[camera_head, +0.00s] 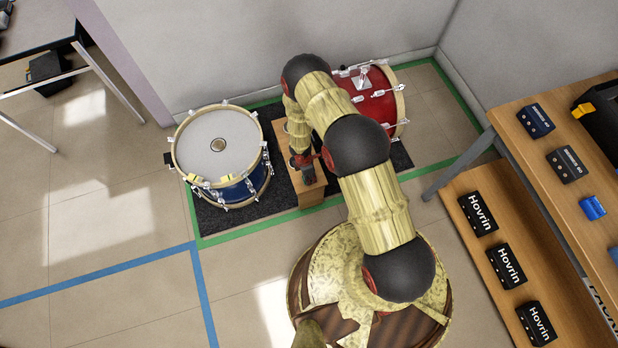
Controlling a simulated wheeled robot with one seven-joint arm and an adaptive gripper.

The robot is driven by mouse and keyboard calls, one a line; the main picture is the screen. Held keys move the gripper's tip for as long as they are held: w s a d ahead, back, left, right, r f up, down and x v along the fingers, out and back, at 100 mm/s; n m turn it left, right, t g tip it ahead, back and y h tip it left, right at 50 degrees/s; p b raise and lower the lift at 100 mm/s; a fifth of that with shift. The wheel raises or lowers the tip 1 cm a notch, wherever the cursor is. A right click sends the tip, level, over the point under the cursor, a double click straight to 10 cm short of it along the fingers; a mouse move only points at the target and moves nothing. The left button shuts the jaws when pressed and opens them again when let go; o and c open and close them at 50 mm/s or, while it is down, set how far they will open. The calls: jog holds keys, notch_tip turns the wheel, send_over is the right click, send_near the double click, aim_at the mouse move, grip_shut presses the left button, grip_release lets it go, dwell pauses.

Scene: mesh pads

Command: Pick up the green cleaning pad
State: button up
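I cannot make out a green cleaning pad for certain in the head view. Small yellow-green pieces (226,179) sit at the near rim of the blue drum (218,145). My gripper (306,176) points down over a narrow wooden box (312,194) between the two drums. It is small and dark here, and whether its fingers are open or shut does not show. My arm hides part of the box top and anything lying there.
A red drum (378,100) stands behind my arm. Both drums are on a dark mat (232,216) edged with green tape. A wooden shelf unit (465,178) with several black Hovrin boxes stands at right. The floor at left (110,215) is clear.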

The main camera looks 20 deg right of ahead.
grip_shut()
dwell(0.4)
jog(key=shift+r, duration=0.5)
notch_tip(320, 180, up, 2)
jog(key=shift+r+p, duration=0.2)
jog(key=shift+p, duration=0.5)
jog(key=s+a+r+p, duration=0.3)
jog(key=s+r, duration=0.6)
jog(key=s, duration=0.4)
jog(key=shift+s+a+r, duration=0.2)
jog(key=shift+a+r, duration=0.1)
jog(key=shift+a, duration=0.3)
